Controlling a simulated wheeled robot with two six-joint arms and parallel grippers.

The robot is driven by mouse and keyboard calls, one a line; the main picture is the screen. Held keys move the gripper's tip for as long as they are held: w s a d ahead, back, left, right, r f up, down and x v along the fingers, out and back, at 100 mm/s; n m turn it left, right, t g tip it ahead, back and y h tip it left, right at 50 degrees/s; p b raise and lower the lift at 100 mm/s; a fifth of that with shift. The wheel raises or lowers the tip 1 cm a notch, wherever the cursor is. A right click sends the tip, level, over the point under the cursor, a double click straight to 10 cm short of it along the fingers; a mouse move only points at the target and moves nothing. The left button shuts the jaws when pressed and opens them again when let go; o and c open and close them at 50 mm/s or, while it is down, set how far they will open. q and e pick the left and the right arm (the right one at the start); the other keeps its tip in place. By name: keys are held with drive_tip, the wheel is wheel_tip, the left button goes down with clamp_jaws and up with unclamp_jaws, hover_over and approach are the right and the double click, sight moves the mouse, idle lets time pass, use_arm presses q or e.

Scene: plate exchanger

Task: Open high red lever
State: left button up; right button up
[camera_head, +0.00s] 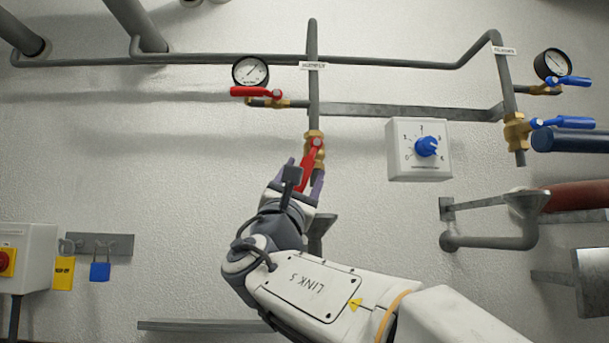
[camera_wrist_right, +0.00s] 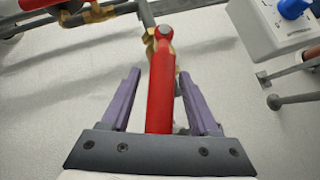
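Two red levers show in the head view. One red lever (camera_head: 255,91) lies level under the left pressure gauge, and part of it shows at the top left of the right wrist view (camera_wrist_right: 42,4). The other red lever (camera_head: 308,168) hangs down, slightly tilted, from the brass valve (camera_head: 314,140) on the vertical pipe. My right gripper (camera_head: 304,176) is at this hanging lever. In the right wrist view the lever (camera_wrist_right: 161,88) runs between the two purple fingers (camera_wrist_right: 158,74), with a gap on each side. The gripper is open. My left gripper is out of view.
The left gauge (camera_head: 250,71) and grey pipe (camera_head: 313,100) are above the gripper. A white box (camera_head: 404,165) with a blue knob (camera_head: 426,147) is to the right. Blue levers (camera_head: 563,123) are at far right. A yellow tag (camera_head: 64,273) and blue padlock (camera_head: 100,272) hang at lower left.

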drive_tip(key=b+v, duration=0.5)
drive_tip(key=v, duration=0.4)
drive_tip(key=shift+s+f, duration=0.15)
drive_tip(key=shift+f, duration=0.1)
drive_tip(key=shift+s+a+f, duration=0.15)
drive_tip(key=shift+s+f, duration=0.1)
drive_tip(key=shift+s, duration=0.15)
